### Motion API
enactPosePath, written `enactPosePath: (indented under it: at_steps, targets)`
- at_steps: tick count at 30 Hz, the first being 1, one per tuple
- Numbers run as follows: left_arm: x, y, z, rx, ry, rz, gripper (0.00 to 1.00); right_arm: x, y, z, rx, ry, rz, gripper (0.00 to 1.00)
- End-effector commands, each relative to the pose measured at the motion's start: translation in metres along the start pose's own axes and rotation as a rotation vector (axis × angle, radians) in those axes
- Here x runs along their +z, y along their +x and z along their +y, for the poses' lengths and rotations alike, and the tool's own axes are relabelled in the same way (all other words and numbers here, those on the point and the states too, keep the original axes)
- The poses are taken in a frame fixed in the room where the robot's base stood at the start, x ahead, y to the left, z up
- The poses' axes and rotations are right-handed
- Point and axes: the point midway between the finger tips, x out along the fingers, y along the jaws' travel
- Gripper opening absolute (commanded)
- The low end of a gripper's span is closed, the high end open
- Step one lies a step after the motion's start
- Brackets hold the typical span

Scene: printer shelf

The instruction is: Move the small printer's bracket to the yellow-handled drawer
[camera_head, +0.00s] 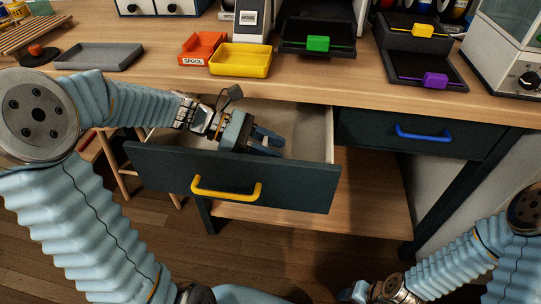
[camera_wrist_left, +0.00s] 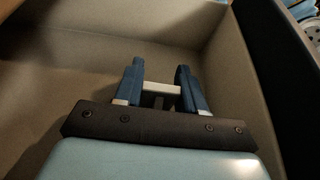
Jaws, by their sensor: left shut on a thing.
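The yellow-handled drawer (camera_head: 290,185) is pulled open under the bench, with its yellow handle (camera_head: 227,190) on the dark front. My left gripper (camera_head: 268,144) reaches into the drawer from the left, below the rim. In the left wrist view my left gripper (camera_wrist_left: 160,80) is shut on a small pale piece (camera_wrist_left: 160,88), which I take for the bracket, above the drawer's bare floor (camera_wrist_left: 90,70). Little of the piece shows between the blue fingers, and the head view hides it. My right gripper (camera_head: 358,292) is low at the bottom edge; its jaws are unclear.
On the bench stand an orange spool tray (camera_head: 203,47), a yellow tray (camera_head: 240,60), a grey tray (camera_head: 98,56) and printers with green (camera_head: 318,43), yellow (camera_head: 423,30) and purple (camera_head: 435,79) clips. A closed blue-handled drawer (camera_head: 425,133) is to the right.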

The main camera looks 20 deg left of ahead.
Motion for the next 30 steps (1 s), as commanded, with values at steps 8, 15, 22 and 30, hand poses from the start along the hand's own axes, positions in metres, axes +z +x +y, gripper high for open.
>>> enactPosePath:
  at_steps: [8, 15, 22, 30]
  targets:
    - [-0.027, 0.011, 0.0, 0.0, -0.001, 0.0, 0.11, 0.0, 0.003, 0.002, 0.0, 0.001, 0.0, 0.43]
    - [-0.027, 0.011, 0.0, 0.0, -0.001, 0.0, 0.11, 0.0, 0.004, 0.002, 0.0, 0.001, 0.0, 0.43]
    - [-0.029, 0.012, 0.0, 0.0, -0.001, 0.0, 0.63, 0.0, 0.004, 0.002, 0.001, 0.001, 0.001, 0.43]
    - [-0.028, 0.011, 0.0, 0.0, -0.001, 0.0, 0.65, 0.0, 0.004, 0.002, 0.0, 0.001, 0.001, 0.43]
